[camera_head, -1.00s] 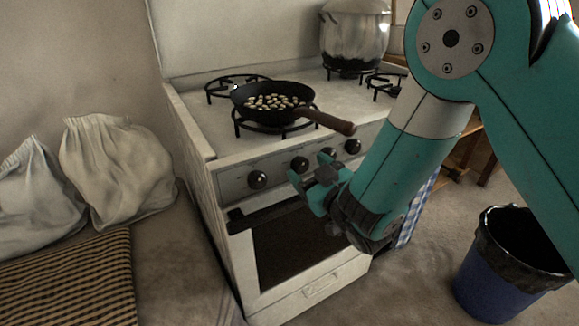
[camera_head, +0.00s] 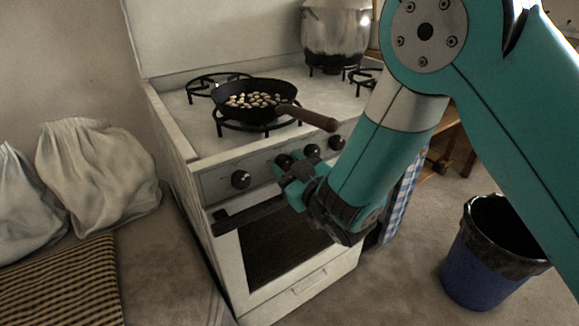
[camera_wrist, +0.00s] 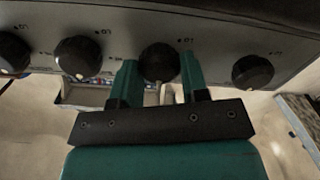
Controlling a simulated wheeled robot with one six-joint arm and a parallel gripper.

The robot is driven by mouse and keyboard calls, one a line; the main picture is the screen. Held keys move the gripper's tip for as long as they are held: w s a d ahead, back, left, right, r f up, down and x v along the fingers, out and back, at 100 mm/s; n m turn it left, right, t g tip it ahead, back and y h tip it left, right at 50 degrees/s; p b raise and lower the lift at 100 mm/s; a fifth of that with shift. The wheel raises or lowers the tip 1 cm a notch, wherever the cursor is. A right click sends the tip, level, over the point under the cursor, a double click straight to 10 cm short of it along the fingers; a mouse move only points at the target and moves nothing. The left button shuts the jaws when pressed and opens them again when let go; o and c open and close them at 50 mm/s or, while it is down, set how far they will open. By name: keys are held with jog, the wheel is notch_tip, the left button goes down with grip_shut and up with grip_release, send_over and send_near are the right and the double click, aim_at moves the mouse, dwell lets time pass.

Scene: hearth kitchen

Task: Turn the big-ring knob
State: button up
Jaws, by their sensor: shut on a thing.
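The stove's front panel (camera_head: 215,185) has a row of round black knobs. My gripper (camera_head: 288,168) is at the second knob from the left (camera_head: 284,159) in the head view, shut on it. In the wrist view this knob (camera_wrist: 158,62) sits between my two teal fingers (camera_wrist: 158,82), one on each side. A pale mark shows at its lower edge. I cannot read any label naming the big-ring knob. The leftmost knob (camera_head: 241,179) stands free, and the other two (camera_head: 312,151) (camera_head: 337,142) are right of my gripper.
A black pan (camera_head: 255,100) with pale pieces sits on a front burner, its brown handle (camera_head: 310,117) jutting over the panel. A large pot (camera_head: 335,38) stands behind. The oven handle (camera_head: 245,212) is below the knobs. A blue bin (camera_head: 480,260) stands right; sacks (camera_head: 95,175) lie left.

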jog(key=n+b, duration=0.1)
jog(key=n, duration=0.5)
jog(key=shift+f, duration=0.1)
jog(key=n, duration=0.3)
jog(key=shift+n, duration=0.4)
jog(key=shift+f+n+b, duration=0.1)
jog(key=shift+n+b, duration=0.2)
jog(key=shift+n, duration=1.3)
jog(key=o, duration=0.9)
jog(key=shift+o, duration=0.2)
jog(key=shift+s, duration=0.1)
